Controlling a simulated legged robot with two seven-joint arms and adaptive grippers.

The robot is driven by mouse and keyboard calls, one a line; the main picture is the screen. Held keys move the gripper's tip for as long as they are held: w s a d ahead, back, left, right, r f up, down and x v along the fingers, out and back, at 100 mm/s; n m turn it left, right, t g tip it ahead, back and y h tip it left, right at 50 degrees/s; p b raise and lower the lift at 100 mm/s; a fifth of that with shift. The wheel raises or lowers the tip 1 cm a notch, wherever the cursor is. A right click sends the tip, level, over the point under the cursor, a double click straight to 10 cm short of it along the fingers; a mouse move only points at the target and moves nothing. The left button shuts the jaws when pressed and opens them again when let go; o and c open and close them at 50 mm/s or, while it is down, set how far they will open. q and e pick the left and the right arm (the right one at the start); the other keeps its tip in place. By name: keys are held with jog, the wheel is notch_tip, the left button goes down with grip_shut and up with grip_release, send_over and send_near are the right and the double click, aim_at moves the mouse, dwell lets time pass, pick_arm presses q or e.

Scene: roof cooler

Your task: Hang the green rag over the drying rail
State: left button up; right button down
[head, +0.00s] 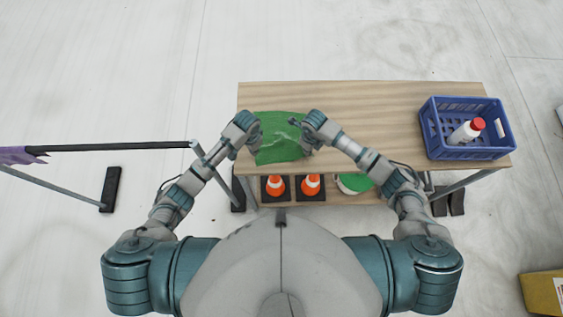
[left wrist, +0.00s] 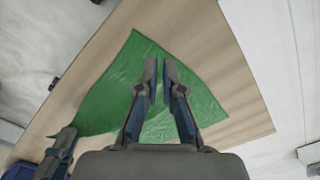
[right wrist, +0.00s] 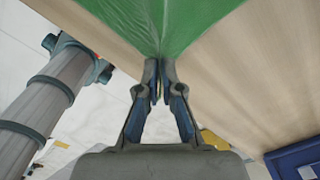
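The green rag (head: 278,138) lies on the left part of the wooden table, its near edge close to the table's front edge. My right gripper (head: 303,125) is at the rag's right side. In the right wrist view its fingers (right wrist: 160,66) are close together where the rag (right wrist: 175,22) narrows to a pinched point. My left gripper (head: 257,132) is at the rag's left side. In the left wrist view its fingers (left wrist: 158,66) are nearly together over the rag (left wrist: 110,95); whether cloth is between them is unclear. The drying rail (head: 110,147) stands left of the table, a dark horizontal bar.
A purple cloth (head: 18,155) hangs at the rail's left end. A blue crate (head: 436,143) with a red-capped white bottle (head: 467,131) stands on the table (head: 370,100) at right. Orange cones (head: 274,186) sit on a lower shelf. The table's middle is clear.

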aim_at(261, 159)
pick_arm(q)
jog(key=o, duration=0.9)
jog(key=shift+c, duration=0.2)
jog(key=shift+c, duration=0.2)
jog(key=shift+n, duration=0.7)
jog(key=d+r, duration=0.1)
jog(key=r, duration=0.2)
jog(key=s+d+r, duration=0.1)
jog(key=r, duration=0.1)
jog(key=shift+d+r, duration=0.3)
jog(key=shift+c, duration=1.3)
jog(key=shift+f, duration=4.9)
jog(key=shift+f, duration=0.1)
grip_shut()
